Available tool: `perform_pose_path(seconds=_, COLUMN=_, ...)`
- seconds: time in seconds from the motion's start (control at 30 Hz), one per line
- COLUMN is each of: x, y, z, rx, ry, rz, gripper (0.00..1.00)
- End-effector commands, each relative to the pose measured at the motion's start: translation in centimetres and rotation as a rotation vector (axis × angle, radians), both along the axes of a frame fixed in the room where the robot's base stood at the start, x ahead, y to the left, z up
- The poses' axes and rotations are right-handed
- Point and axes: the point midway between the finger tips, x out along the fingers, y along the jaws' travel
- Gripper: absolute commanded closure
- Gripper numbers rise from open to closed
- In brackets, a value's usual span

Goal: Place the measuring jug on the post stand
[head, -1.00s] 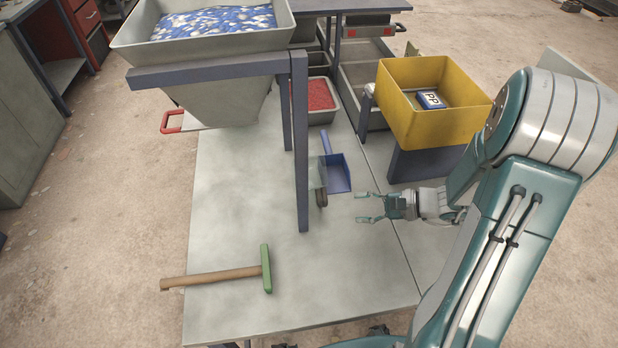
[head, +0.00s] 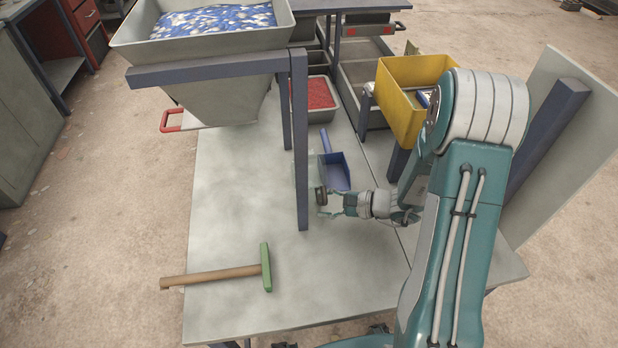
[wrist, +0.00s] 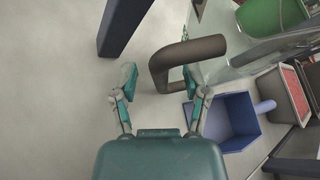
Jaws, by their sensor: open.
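The measuring jug is clear, with a dark looped handle. In the head view its handle (head: 321,195) shows beside the hopper frame's front leg, and its see-through body is hard to make out. In the wrist view the handle (wrist: 185,53) arches just ahead of my fingertips, with the clear body (wrist: 218,35) to its right. My gripper (head: 328,204) is open and empty at the handle. In the wrist view (wrist: 158,80) the handle's near bend lies between the fingertips, and the right fingertip overlaps it. I cannot pick out the post stand.
A blue scoop (head: 336,178) lies right beside the jug. The frame leg (head: 302,150) stands close on the left. A yellow bin (head: 402,105) and a tray of red pellets (head: 318,94) are behind. The table's front middle is clear.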

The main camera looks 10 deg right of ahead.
Motion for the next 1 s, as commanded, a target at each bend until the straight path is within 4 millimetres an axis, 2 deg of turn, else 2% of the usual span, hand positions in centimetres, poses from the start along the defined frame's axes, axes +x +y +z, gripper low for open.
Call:
perform_pose_path(seconds=0.27, x=0.20, y=0.39, z=-0.13, rx=-0.001, ry=-0.001, rz=-0.001, gripper=0.40)
perform_pose_path(seconds=0.37, x=0.20, y=0.39, z=-0.11, rx=-0.001, ry=-0.001, rz=-0.001, gripper=0.81)
perform_pose_path(seconds=0.4, x=0.20, y=0.38, z=-0.12, rx=-0.001, ry=-0.001, rz=-0.001, gripper=0.98)
perform_pose_path(seconds=0.83, x=0.19, y=0.37, z=-0.05, rx=-0.001, ry=-0.001, rz=-0.001, gripper=1.00)
perform_pose_path(seconds=1.0, x=0.22, y=0.35, z=0.81, rx=-0.002, ry=-0.005, rz=0.001, gripper=1.00)
